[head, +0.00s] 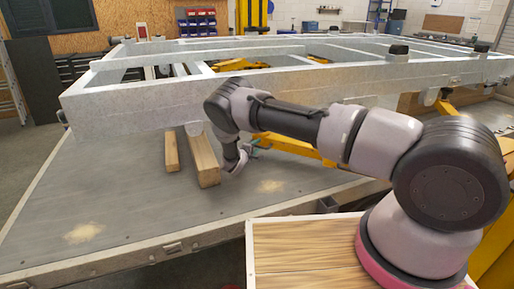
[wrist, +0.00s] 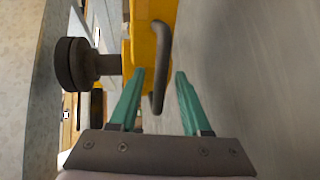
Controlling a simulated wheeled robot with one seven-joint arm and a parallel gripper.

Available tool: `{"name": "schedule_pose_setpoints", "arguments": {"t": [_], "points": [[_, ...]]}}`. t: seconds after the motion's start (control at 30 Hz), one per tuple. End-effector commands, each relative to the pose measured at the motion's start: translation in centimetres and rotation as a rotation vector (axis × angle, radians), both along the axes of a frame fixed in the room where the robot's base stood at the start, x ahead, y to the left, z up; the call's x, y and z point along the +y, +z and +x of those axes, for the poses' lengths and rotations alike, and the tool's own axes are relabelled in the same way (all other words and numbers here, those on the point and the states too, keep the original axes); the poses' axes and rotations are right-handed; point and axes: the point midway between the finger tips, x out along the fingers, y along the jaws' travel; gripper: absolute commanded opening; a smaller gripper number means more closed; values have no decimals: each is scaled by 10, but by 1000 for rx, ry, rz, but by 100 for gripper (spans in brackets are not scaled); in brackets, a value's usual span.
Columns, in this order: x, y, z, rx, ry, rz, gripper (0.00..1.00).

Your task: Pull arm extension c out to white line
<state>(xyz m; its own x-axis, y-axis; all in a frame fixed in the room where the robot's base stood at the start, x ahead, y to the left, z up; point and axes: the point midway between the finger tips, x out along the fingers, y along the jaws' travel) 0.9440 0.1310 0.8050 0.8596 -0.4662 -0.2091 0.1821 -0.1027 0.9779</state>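A yellow arm (wrist: 145,25) fills the top middle of the wrist view, with a dark curved handle (wrist: 162,65) on it. I cannot tell whether this arm is extension c. My gripper (wrist: 160,74) has two green fingers, spread apart, with the handle between them in the picture. Neither finger visibly touches the handle. In the head view my gripper (head: 258,146) is small and partly hidden by my wrist, beside a yellow arm (head: 295,147) under the frame. I cannot make out a white line in either view.
A dark round knob (wrist: 85,65) sticks out left of the handle. The grey trailer frame (head: 300,83) spans above my gripper. Wooden blocks (head: 204,160) stand under it on the grey platform (head: 110,200), left of my wrist. The platform's front is mostly clear.

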Motion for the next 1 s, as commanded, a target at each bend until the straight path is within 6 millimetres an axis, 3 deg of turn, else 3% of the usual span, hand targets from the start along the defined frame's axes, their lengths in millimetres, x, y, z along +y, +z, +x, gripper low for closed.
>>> {"name": "schedule_pose_setpoints", "arguments": {"t": [0.37, 0.73, 1.0], "points": [[5, 2, -9, 0, 0, 0, 47], [39, 17, -70, 0, 1, 0, 47], [50, 22, -92, 0, 0, 0, 47]]}}
